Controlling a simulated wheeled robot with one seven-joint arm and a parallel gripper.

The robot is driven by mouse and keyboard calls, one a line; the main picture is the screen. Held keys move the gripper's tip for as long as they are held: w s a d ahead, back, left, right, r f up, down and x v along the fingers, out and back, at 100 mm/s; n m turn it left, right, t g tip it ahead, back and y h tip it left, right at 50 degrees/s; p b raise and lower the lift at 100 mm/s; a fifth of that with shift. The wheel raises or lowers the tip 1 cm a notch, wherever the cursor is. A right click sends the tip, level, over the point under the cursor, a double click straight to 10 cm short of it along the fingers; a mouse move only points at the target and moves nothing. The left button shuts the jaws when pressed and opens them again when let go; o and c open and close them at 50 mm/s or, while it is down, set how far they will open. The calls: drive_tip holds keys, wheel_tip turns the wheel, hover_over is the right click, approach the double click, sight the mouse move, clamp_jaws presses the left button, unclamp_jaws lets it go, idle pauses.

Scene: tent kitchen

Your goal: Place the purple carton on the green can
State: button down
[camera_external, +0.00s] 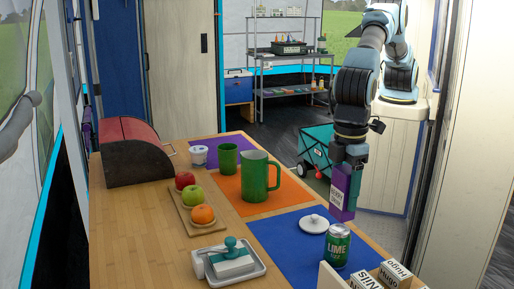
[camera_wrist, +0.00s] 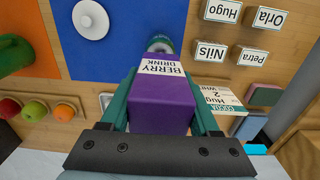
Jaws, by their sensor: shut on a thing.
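My gripper (camera_external: 352,160) is shut on the purple carton (camera_external: 345,190), which hangs below it about upright in the external view. The carton has a white label reading BERRY DRINK in the wrist view (camera_wrist: 161,102), where it sits between the two fingers. In the wrist view only the can's top (camera_wrist: 160,44) shows past the carton's far end; the rest is hidden.
A white lid (camera_external: 314,223) lies on the blue mat (camera_external: 275,235). White name boxes (camera_external: 394,273) stand at the front right.

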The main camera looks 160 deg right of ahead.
sight(338, 167)
drive_tip(key=shift+f+p, duration=0.35)
drive_tip(key=shift+f, duration=1.25)
drive_tip(key=shift+f, duration=0.15)
drive_tip(key=shift+c, duration=0.6)
unclamp_jaws()
wheel_tip(338, 167, up, 11)
drive_tip(key=shift+r+b, duration=0.1)
drive_tip(key=shift+b, duration=0.95)
drive_tip(key=shift+s+r, duration=0.1)
drive_tip(key=shift+r, duration=0.45)
drive_tip(key=s+a+f+n, duration=0.1)
drive_tip(key=s+a+n, duration=0.1)
drive_tip(key=s, duration=1)
drive_tip(key=s+a+f+n+t, duration=0.1)
drive_tip(key=s+a+f+n, duration=0.1)
drive_tip(key=s, duration=1.1)
drive_tip(key=s+a+f+n, duration=0.2)
drive_tip(key=s+n, duration=0.1)
drive_tip(key=s, duration=0.9)
drive_tip(key=shift+s+a+f+n+t, duration=0.2)
drive_tip(key=shift+n+t, duration=0.1)
drive_tip(key=shift+n, duration=0.1)
